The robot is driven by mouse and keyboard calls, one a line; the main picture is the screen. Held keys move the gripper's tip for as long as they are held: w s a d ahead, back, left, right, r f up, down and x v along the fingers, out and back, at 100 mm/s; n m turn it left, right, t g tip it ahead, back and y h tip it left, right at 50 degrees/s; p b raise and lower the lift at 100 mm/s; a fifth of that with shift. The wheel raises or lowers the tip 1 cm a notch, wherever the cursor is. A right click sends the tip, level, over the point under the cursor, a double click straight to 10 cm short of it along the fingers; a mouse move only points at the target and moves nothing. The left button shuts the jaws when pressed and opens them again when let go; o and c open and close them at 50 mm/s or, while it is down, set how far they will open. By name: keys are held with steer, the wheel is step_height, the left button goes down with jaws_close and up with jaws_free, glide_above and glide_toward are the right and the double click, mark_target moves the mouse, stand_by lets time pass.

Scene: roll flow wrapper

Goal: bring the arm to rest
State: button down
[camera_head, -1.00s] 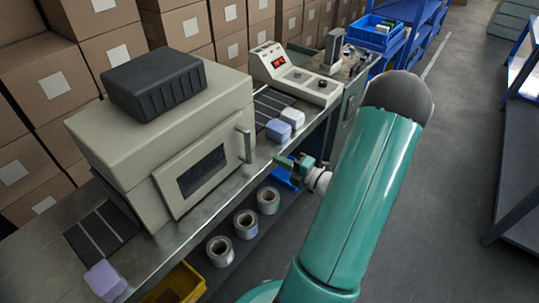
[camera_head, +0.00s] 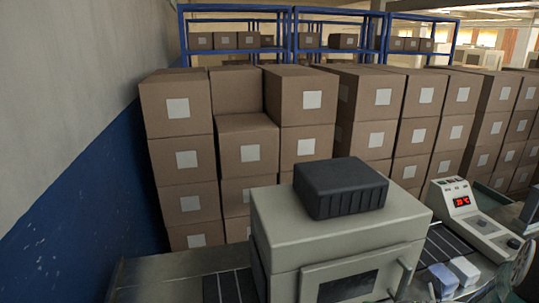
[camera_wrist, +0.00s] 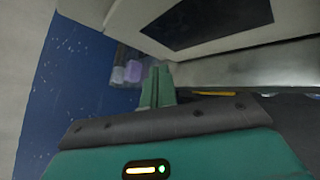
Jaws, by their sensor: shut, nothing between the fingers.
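My gripper (camera_wrist: 158,84) shows in the wrist view as two green fingers close together, shut and empty. It points up in that picture, below the pale machine and beside the bench edge, apart from both as far as I can tell. In the head view the gripper is out of sight.
The wrapper machine (camera_head: 335,232) carries a black ribbed box (camera_head: 340,188). A control panel (camera_head: 470,212) and pale blocks (camera_head: 463,270) stand at right. Stacked cartons (camera_head: 300,110) fill the back. A purple block (camera_wrist: 133,71) lies beyond my fingers.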

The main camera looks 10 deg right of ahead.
steer(key=s+a+r+n+g+h, duration=0.2)
steer(key=a+r+n+g, duration=0.15)
steer(key=a+n, duration=0.35)
steer(key=s+a+r+n+g+h, duration=0.1)
steer(key=s+a+r+n+g, duration=0.2)
steer(key=a+n, duration=0.5)
steer(key=s+r+n+t+h, duration=0.1)
steer(key=s+r+n+h, duration=0.1)
steer(key=n, duration=0.8)
steer(key=s+a+r+n+t+h, duration=0.1)
steer(key=r+n+h, duration=0.4)
steer(key=n, duration=0.5)
steer(key=shift+s+a+r+t, duration=0.25)
steer(key=shift+s+r+t, duration=0.1)
steer(key=shift+s, duration=0.5)
